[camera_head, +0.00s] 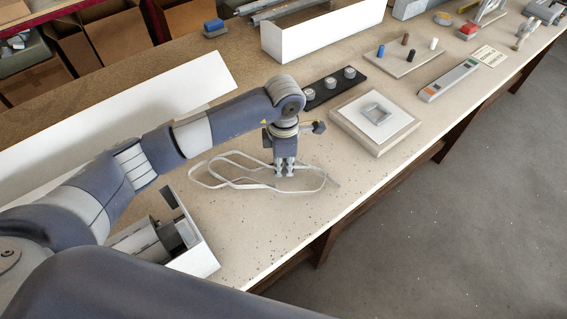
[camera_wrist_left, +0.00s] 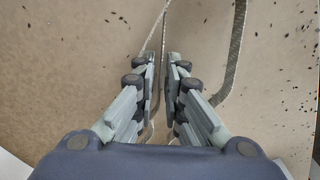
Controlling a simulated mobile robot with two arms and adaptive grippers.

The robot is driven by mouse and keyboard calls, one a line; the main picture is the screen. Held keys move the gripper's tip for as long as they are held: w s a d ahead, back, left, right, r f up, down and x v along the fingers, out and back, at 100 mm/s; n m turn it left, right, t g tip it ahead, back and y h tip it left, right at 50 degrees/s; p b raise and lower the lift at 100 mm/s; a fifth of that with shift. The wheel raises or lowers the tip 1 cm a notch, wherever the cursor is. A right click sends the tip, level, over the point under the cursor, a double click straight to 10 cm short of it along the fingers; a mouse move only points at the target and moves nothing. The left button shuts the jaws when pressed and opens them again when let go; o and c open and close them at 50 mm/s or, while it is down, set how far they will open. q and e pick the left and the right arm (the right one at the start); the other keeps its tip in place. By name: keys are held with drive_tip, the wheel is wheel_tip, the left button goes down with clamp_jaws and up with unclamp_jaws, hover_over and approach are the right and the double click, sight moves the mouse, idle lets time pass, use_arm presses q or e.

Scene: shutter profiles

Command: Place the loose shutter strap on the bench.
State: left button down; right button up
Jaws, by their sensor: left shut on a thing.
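The pale, thin shutter strap (camera_head: 240,184) lies in loose loops on or just over the speckled bench (camera_head: 250,225). I cannot tell how much of it touches the bench. My left gripper (camera_head: 284,172) points down at the strap, with its fingertips low over the bench, and is shut on the strap. In the left wrist view, the fingers (camera_wrist_left: 160,72) are close together with the strap (camera_wrist_left: 238,50) running between and past them. The part between the fingers is mostly hidden. My right gripper is not in view.
A square plate on a wooden block (camera_head: 394,132) and a black strip with round knobs (camera_head: 325,92) stand to the right. A white box (camera_head: 315,42) stands behind. A long white profile (camera_head: 190,90) lies behind my arm. The bench's front edge is near, with bare bench before it.

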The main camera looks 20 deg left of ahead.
use_arm(q)
drive_tip(key=c, duration=1.7)
unclamp_jaws()
wheel_tip(320, 180, up, 12)
drive_tip(key=shift+s+r+b, duration=0.1)
drive_tip(key=shift+s+b, duration=0.05)
drive_tip(key=shift+b, duration=1.05)
